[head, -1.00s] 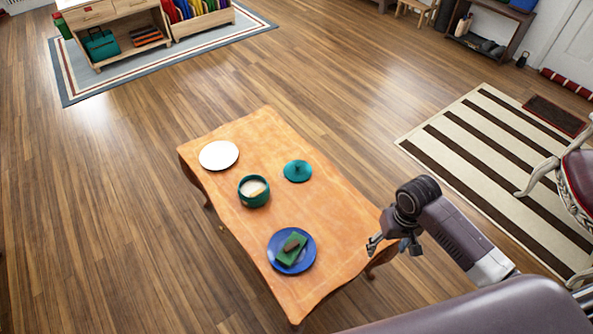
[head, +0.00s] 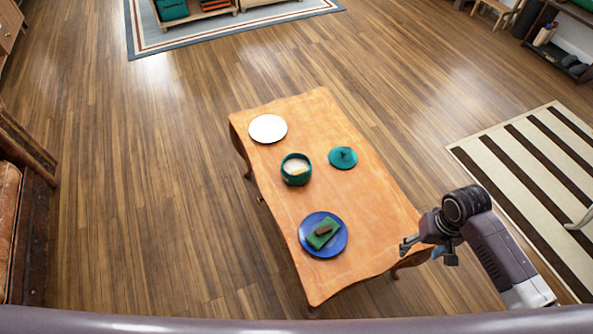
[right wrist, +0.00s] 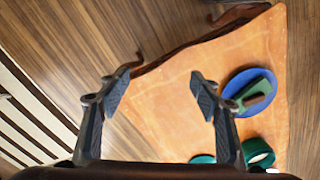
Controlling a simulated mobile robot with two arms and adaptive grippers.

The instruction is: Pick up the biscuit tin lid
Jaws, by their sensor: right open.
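The biscuit tin lid (head: 343,157), a teal disc with a small knob, lies flat on the orange wooden table (head: 375,207). The teal biscuit tin (head: 296,171) stands open to its left, with pale contents. My right gripper (head: 428,251) is open and empty near the table's front right edge, well apart from the lid. In the right wrist view, my open fingers (right wrist: 160,92) have bare table between them. Part of the lid (right wrist: 203,159) shows low there, partly hidden by the gripper. My left gripper is out of view.
A blue plate (head: 308,243) with a green block and a brown piece sits at the table's near end. A white plate (head: 268,129) lies at the far left corner. A striped rug (head: 540,170) is on the right. Open floor surrounds the table.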

